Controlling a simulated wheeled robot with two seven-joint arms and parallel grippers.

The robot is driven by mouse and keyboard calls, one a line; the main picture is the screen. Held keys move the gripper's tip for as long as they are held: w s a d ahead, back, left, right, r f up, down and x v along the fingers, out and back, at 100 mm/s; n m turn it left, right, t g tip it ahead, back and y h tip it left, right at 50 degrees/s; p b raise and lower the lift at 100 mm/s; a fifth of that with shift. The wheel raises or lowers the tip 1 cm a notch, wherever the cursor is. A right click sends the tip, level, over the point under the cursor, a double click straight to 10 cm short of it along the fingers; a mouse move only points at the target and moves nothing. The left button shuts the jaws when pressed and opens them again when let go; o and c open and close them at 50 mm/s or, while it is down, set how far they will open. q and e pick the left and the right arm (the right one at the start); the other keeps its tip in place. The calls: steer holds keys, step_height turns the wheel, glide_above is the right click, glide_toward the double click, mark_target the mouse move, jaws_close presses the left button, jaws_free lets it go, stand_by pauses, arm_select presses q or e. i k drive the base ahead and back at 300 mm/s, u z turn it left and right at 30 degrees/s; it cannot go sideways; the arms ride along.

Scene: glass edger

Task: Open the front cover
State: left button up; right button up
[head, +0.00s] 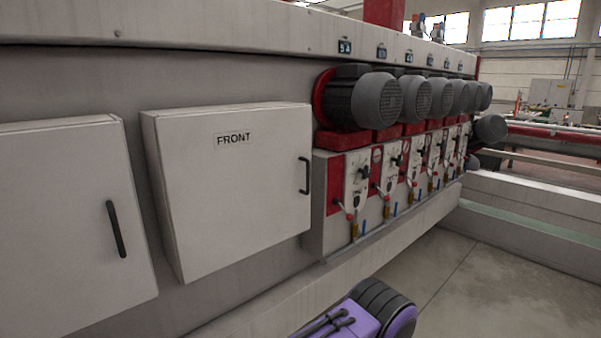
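The front cover (236,190) is a white box-shaped door on the machine's side, labelled "FRONT" in black letters at its upper middle. It looks closed. Its black bar handle (304,175) stands upright near the cover's right edge. Neither of my grippers shows in the head view, so nothing is seen touching the cover or handle.
A second white cover (60,220) with a black handle (116,229) is at the left, beside a narrow gap. Several grey motors (376,99) and valve panels (356,190) stick out right of the front cover. Open floor (480,285) lies at lower right.

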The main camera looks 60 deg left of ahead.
mark_target(238, 183)
steer(key=u, duration=0.7)
steer(key=i, duration=0.75)
steer(key=u, duration=0.9)
